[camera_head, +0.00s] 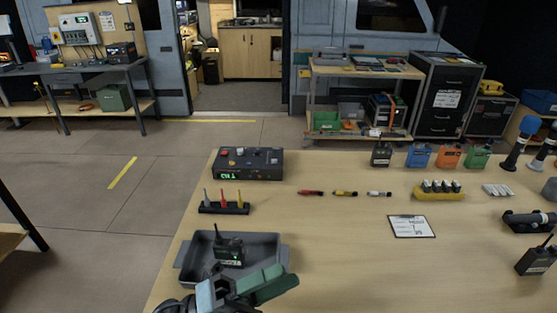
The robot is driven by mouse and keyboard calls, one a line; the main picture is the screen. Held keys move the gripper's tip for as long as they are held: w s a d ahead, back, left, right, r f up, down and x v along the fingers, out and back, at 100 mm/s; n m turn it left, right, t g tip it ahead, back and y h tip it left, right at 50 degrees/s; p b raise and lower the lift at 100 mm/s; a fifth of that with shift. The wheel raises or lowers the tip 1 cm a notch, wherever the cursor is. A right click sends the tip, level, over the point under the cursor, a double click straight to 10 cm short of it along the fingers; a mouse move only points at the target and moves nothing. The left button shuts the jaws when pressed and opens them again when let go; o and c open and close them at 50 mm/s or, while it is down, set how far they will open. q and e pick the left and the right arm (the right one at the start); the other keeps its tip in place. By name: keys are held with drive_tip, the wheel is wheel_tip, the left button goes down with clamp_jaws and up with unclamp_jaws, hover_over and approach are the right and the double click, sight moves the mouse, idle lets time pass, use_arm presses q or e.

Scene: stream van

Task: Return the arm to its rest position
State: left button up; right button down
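My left gripper (268,284) is at the bottom of the head view, just in front of the grey tray. Its greenish fingers point right and lie close together, and I see nothing held between them. The angle does not show whether they are open or shut. A dark radio with a green light (229,252) stands in the grey tray (272,246), behind the gripper. My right gripper is not in view.
On the table (330,265) are a control box (248,164), a rack of coloured tools (224,208), a clipboard sheet (411,227), a yellow battery holder (438,195) and another radio (535,260). The table's front middle is clear.

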use_arm(q)
drive_tip(key=a+f+n+t+y, duration=0.6)
drive_tip(key=f+n+y, duration=0.3)
drive_tip(key=n, duration=0.4)
drive_tip(key=a+f+n+t+y, duration=0.6)
drive_tip(key=f+n+y, duration=0.1)
drive_tip(key=f+n, duration=0.45)
drive_tip(key=s+a+f+n+g+y, duration=0.2)
drive_tip(key=s+a+f+n+g, duration=0.2)
drive_tip(key=s+f, duration=0.4)
drive_tip(key=s+a+f+n+g+y, duration=0.3)
drive_tip(key=s+f+n, duration=0.2)
drive_tip(key=s+f, duration=0.3)
drive_tip(key=shift+s+a+g, duration=0.35)
drive_tip(key=shift+g, duration=0.05)
